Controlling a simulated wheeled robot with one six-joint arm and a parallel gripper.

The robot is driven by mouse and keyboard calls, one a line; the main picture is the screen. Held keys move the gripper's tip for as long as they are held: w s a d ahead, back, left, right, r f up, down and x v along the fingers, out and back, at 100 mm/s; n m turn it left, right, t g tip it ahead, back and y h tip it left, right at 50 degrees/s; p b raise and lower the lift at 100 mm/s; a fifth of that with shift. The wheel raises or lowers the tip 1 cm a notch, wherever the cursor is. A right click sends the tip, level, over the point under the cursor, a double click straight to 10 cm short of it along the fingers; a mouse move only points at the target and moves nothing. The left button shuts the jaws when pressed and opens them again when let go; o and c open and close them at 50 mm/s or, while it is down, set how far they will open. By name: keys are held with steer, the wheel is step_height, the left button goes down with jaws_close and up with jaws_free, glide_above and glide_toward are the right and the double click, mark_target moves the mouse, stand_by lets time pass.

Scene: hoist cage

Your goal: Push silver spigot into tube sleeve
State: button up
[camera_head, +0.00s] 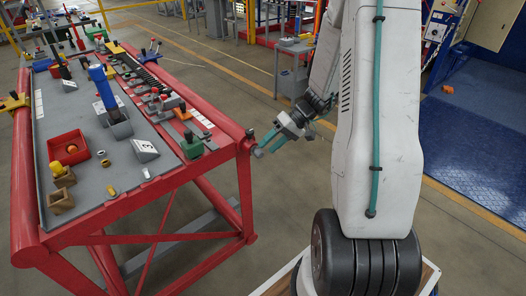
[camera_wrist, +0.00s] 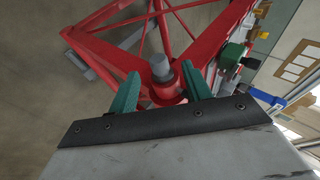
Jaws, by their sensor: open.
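The silver spigot (camera_wrist: 160,68) is a short grey cylinder in the wrist view. It stands out of the red tube sleeve (camera_wrist: 172,88) at the corner of the red table frame; how deep it sits cannot be told. In the head view the spigot is small at the frame corner (camera_head: 249,133). My gripper (camera_head: 265,145) is open, with teal fingers, just right of that corner. In the wrist view the fingers of my gripper (camera_wrist: 161,72) appear on either side of the spigot, with gaps between. Whether they are level with it is unclear.
The red-framed workbench (camera_head: 110,205) fills the left. On its grey top are a red bin (camera_head: 68,148), a blue-handled tool (camera_head: 103,88), a green block (camera_head: 191,146) and several small parts. A grey cart (camera_head: 291,75) stands behind my arm.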

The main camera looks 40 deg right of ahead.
steer(key=v, duration=0.3)
stand_by(0.6)
steer(key=s+a+r+n+g+h, duration=0.1)
steer(key=s+a+r+h, duration=0.8)
steer(key=s+a+r, duration=1.1)
steer(key=shift+s+r+g, duration=0.25)
steer(key=shift+s+g, duration=0.35)
steer(key=shift+s, duration=0.45)
